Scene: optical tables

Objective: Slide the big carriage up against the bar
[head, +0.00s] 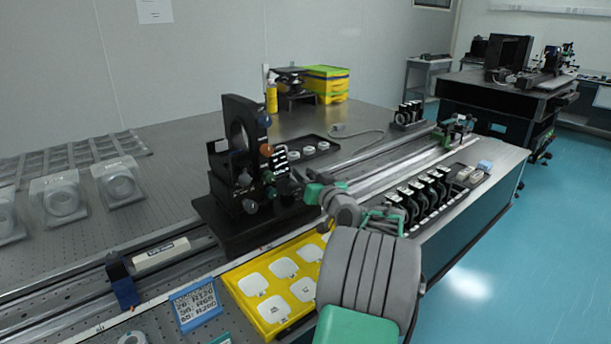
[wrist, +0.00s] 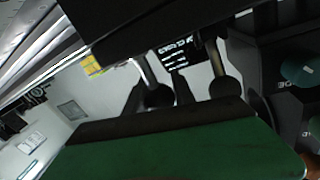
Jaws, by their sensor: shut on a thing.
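The big carriage (head: 250,232) is a wide black base on the rail, carrying a tall black mount with a round opening and several coloured knobs. A pale labelled bar (head: 160,255) lies along the rail to its left, beside a dark blue block (head: 123,283). A short stretch of rail seems to show between the bar and the carriage. My gripper (head: 293,187) is at the carriage's right front side, shut on a part of it. In the wrist view my gripper (wrist: 188,92) has its fingers at a dark part with white lettering; the exact contact is hard to see.
A yellow tray (head: 238,281) with white pieces and a blue labelled card (head: 195,304) lie in front of the rail. Clear ring-shaped holders (head: 120,184) stand behind it at left. Black mounts (head: 425,196) stand in a row to the right, near my arm.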

